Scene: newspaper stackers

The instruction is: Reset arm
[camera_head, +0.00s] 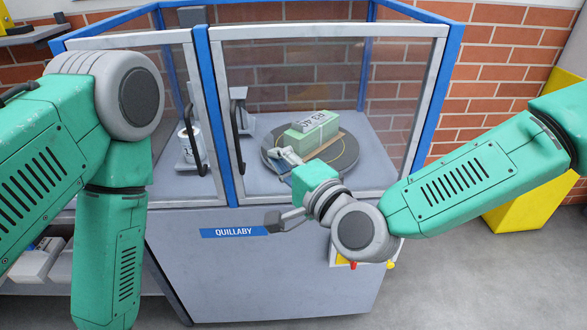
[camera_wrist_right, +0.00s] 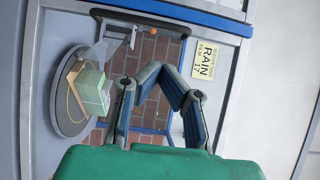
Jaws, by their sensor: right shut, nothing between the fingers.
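My right gripper (camera_head: 284,156) is in front of the glass cabinet in the head view, its fingers overlapping the view of the turntable. In the right wrist view its two fingers (camera_wrist_right: 159,68) bend inward and come together at the tips, with nothing between them. My right arm comes in from the right, bent at the wrist. My left arm (camera_head: 108,255) hangs down at the left of the head view, and its gripper is outside the frame.
The cabinet (camera_head: 225,250) has framed glass panels and a black handle (camera_head: 236,135). Inside, a green wrapped bundle (camera_head: 312,137) lies on a round turntable (camera_head: 345,155). A yellow bin (camera_head: 525,205) stands on the floor at right. A sign (camera_wrist_right: 204,60) shows in the wrist view.

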